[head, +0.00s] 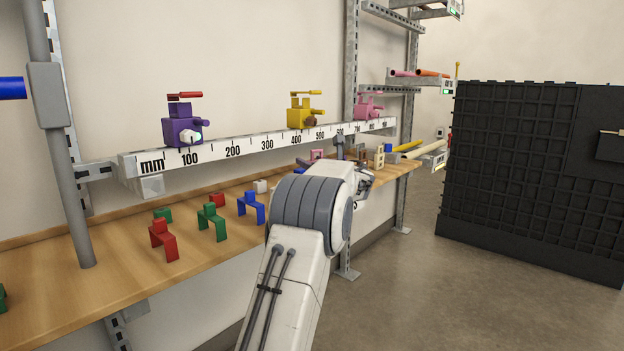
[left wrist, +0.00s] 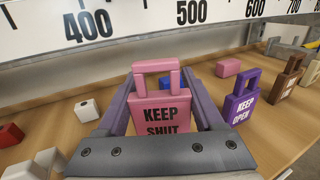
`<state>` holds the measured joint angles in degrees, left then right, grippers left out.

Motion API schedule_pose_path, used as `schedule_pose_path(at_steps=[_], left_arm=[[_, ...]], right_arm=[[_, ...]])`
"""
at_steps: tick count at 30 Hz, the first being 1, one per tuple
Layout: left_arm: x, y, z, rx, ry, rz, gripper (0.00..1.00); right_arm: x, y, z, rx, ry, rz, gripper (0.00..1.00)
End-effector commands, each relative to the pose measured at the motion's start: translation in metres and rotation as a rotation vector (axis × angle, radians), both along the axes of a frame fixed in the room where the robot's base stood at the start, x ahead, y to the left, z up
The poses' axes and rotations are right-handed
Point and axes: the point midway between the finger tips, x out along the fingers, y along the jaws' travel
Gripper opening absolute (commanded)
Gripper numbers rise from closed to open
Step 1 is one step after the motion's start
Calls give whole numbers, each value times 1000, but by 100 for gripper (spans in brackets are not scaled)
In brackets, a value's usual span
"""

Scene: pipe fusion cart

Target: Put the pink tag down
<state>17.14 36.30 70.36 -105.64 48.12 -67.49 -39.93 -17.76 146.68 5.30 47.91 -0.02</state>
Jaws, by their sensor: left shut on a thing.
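The pink tag (left wrist: 163,112) reads "KEEP SHUT" and stands upright between the fingers of my left gripper (left wrist: 160,80) in the left wrist view. The gripper is shut on it. In the head view my left arm reaches over the wooden shelf (head: 110,262), and a pink piece, likely the tag (head: 317,155), shows just beyond my wrist. I cannot tell whether the tag's bottom touches the shelf, since the gripper body hides it. My right gripper is in neither view.
A purple "KEEP OPEN" tag (left wrist: 240,104) and a brown tag (left wrist: 284,78) stand right of the pink one. A white block (left wrist: 87,109) and small pink block (left wrist: 228,68) lie nearby. The ruler rail (head: 250,145) runs behind, carrying purple, yellow and pink valves.

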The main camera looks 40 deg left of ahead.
Motion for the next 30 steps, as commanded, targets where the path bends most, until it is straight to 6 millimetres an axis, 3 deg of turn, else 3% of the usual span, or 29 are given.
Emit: schedule_pose_path(at_steps=[7, 18, 19, 21, 30], left_arm=[[0, 0, -39, -1, 3, 0, 17], [0, -1, -41, 0, 1, 0, 17], [0, -1, -40, -1, 0, 0, 80], [0, -1, -40, -1, 0, 0, 99], [0, -1, -38, -1, 0, 0, 99]], right_arm=[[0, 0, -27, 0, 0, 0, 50], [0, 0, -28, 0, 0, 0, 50], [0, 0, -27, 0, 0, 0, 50], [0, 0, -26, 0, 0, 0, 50], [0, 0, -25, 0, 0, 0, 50]])
